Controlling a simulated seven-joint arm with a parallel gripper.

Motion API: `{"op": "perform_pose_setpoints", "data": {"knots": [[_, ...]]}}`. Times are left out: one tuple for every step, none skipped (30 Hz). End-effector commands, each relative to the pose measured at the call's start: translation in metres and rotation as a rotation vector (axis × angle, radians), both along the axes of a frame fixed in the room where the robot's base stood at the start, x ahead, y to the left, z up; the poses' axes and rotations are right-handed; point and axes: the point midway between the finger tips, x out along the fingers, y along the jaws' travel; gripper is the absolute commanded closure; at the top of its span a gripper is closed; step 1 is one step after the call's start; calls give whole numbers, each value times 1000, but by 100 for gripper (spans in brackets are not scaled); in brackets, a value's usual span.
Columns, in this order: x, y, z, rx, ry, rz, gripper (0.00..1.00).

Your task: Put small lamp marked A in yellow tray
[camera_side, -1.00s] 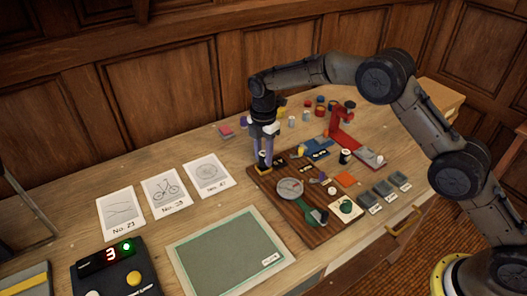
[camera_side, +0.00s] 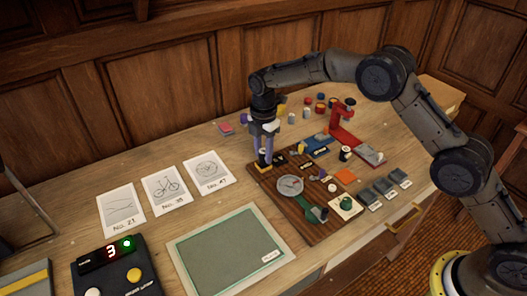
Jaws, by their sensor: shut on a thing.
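My gripper (camera_side: 264,160) points straight down over the far left corner of the dark wooden board (camera_side: 279,200). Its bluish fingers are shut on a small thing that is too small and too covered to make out.
The board also carries a round grey dial (camera_side: 290,185) and a green-handled part (camera_side: 312,212). A red stand (camera_side: 343,120), several small coloured pots and grey trays (camera_side: 383,186) lie to the right. Picture cards (camera_side: 165,187) and a green mat (camera_side: 230,250) lie left and in front.

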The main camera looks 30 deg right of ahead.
Motion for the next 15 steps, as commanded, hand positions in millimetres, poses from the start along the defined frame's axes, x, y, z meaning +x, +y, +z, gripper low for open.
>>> {"op": "perform_pose_setpoints", "data": {"knots": [[0,0,0,0,0,0,100],[0,0,0,0,0,0,100],[0,0,0,0,0,0,100],[0,0,0,0,0,0,100],[0,0,0,0,0,0,100],[0,0,0,0,0,0,100],[0,0,0,0,0,0,100],[0,0,0,0,0,0,100],[0,0,0,0,0,0,100],[0,0,0,0,0,0,100],[0,0,-1,0,0,0,100],[0,0,-2,0,0,0,100],[0,0,-2,0,0,0,100],[0,0,-3,0,0,0,100],[0,0,-4,0,1,0,100]]}}
